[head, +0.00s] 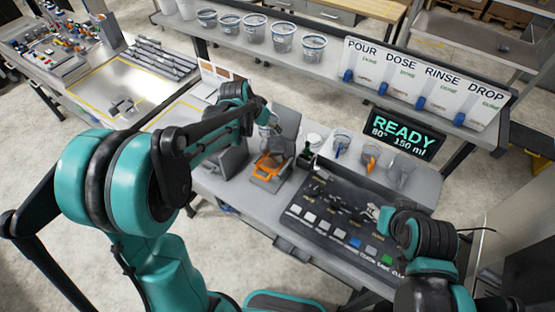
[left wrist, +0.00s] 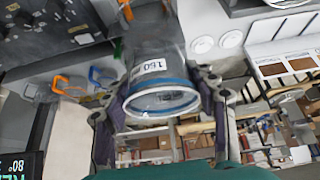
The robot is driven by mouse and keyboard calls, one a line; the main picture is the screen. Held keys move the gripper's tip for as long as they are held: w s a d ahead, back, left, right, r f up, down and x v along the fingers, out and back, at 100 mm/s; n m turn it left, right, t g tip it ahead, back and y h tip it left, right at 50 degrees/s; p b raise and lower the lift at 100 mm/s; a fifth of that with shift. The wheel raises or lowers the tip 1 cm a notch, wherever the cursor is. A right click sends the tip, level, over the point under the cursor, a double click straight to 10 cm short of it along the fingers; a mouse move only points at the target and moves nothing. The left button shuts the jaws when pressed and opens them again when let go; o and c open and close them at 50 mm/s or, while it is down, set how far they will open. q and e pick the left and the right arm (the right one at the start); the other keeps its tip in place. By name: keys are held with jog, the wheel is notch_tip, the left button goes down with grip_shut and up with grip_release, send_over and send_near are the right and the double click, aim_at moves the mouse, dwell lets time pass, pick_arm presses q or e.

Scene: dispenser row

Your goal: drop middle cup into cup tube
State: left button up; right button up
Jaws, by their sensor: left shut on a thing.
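My left gripper (head: 274,124) is at the end of the outstretched left arm, above the work table. In the left wrist view the gripper (left wrist: 160,112) is shut on a clear cup (left wrist: 155,65) with a blue rim and a "150" label, one finger on each side. Its open rim faces the camera. In the head view this cup is mostly lost behind the gripper. My right gripper (head: 375,212) is low over the dark button panel; its fingers are too small to read. I cannot pick out the cup tube with certainty.
Several clear cups (head: 255,31) stand on the back shelf. More cups (head: 370,156) stand on the table under the READY display (head: 403,134). An orange-handled item (head: 270,166) lies below the left gripper. The button panel (head: 335,222) fills the table's front right.

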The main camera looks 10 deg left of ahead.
pick_arm(q)
notch_tip(320, 180, down, 4)
jog(key=shift+f+b, duration=0.1)
jog(key=shift+b, duration=1.05)
jog(key=o, duration=1)
jog(key=shift+o, duration=0.2)
jog(key=v, duration=1.2)
